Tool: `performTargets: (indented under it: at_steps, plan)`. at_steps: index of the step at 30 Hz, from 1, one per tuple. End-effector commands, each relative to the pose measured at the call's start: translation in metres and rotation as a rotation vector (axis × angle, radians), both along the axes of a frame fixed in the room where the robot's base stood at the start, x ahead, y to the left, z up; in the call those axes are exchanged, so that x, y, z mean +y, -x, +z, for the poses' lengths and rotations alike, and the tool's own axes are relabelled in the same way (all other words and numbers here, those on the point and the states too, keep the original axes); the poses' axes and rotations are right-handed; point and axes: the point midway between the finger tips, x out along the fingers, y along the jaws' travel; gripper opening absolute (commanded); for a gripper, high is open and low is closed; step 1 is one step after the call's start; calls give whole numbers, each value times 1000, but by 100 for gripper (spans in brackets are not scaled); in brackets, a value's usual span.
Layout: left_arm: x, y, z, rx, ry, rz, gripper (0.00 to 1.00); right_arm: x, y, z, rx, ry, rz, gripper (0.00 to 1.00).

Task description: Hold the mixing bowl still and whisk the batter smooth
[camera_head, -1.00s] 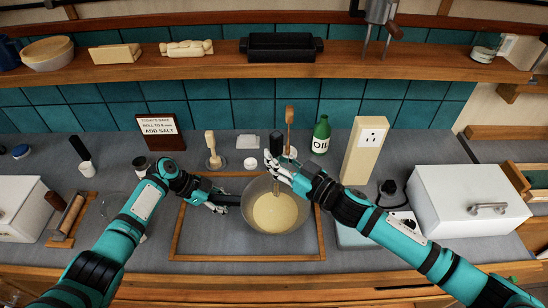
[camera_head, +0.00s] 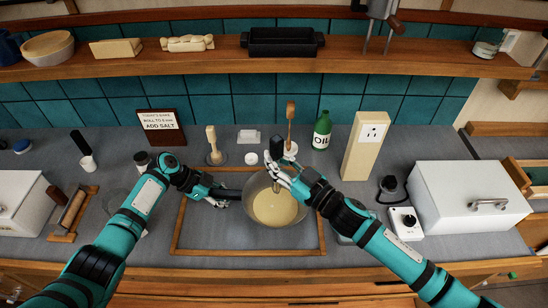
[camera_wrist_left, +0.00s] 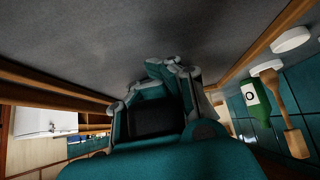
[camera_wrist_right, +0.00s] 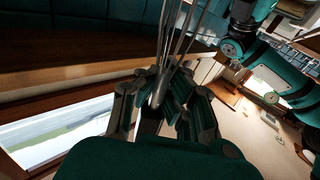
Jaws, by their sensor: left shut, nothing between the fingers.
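My left gripper (camera_head: 221,202) is shut and empty at the bowl's left side, beside a dark bar that reaches toward the rim; contact with the bowl is unclear. My right gripper (camera_head: 277,178) is shut on the whisk over the bowl's far side. The whisk's dark handle (camera_head: 277,147) sticks up above the fingers, and its wires (camera_wrist_right: 178,38) show in the right wrist view. Their lower ends are hidden in the head view.
Behind the bowl stand a wooden masher (camera_head: 214,145), a wooden tool (camera_head: 290,126), a green oil bottle (camera_head: 322,134) and a beige socket post (camera_head: 365,148). A white box (camera_head: 470,190) and a small scale-like device (camera_head: 405,221) are at right. The mat's front left is clear.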

Motion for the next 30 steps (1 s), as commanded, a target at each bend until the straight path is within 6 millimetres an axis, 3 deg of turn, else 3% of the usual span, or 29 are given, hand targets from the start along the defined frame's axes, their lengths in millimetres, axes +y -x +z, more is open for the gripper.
performTargets:
  at_steps: [11,30]
  plan:
    - [0,-1,1,-2,2,1,0,0,0,-3,1,-1,1,0]
    - [0,-1,2,-2,3,1,0,0,0,-73,1,-3,0,0]
